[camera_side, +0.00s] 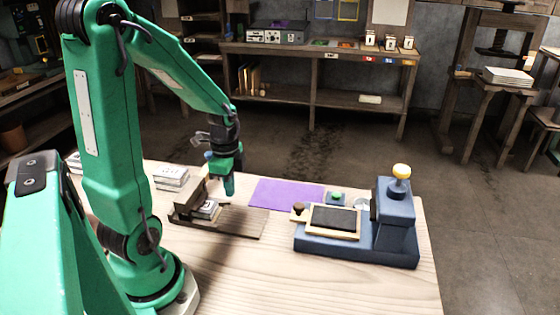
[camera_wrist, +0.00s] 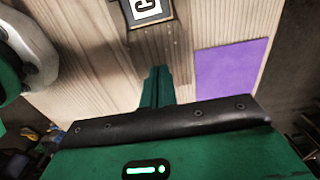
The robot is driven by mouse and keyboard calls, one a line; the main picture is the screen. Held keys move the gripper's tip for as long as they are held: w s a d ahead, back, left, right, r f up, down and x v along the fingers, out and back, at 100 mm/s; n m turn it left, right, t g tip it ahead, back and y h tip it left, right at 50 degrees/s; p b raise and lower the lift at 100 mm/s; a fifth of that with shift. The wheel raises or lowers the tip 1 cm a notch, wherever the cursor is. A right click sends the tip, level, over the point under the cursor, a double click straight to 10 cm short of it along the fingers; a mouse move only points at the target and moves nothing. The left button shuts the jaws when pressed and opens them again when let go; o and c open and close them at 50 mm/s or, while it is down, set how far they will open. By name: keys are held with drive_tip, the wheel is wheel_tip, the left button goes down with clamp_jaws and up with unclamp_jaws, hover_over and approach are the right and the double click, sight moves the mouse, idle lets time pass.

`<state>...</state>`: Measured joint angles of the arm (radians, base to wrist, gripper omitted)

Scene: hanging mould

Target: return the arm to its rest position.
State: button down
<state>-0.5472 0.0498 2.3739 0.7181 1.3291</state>
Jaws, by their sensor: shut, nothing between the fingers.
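My green arm reaches over the light wooden table (camera_side: 330,290) from the left. My gripper (camera_side: 229,188) points down above the table, close to a dark wooden stand (camera_side: 240,222) with a small pale block (camera_side: 206,209) in it. The fingers are shut and hold nothing. A framed tile with a dark letter mark (camera_wrist: 147,8) lies at the top edge there.
A purple sheet (camera_side: 287,194) lies right of my gripper; it also shows in the wrist view (camera_wrist: 230,70). A blue press (camera_side: 395,220) with a yellow knob stands at the table's right. White stacks (camera_side: 171,177) lie behind the stand. The front of the table is clear.

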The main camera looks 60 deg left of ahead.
drive_tip(key=shift+r, duration=1.7)
drive_tip(key=shift+d+r, duration=0.1)
drive_tip(key=s+d+r+n+t, duration=0.2)
drive_tip(key=d+r+n+t, duration=0.3)
drive_tip(key=d+r+n, duration=0.4)
drive_tip(key=d+r, duration=0.3)
drive_tip(key=d, duration=0.3)
drive_tip(key=shift+s+r+t, duration=0.15)
drive_tip(key=shift+s+t, duration=0.1)
drive_tip(key=shift+t, duration=0.05)
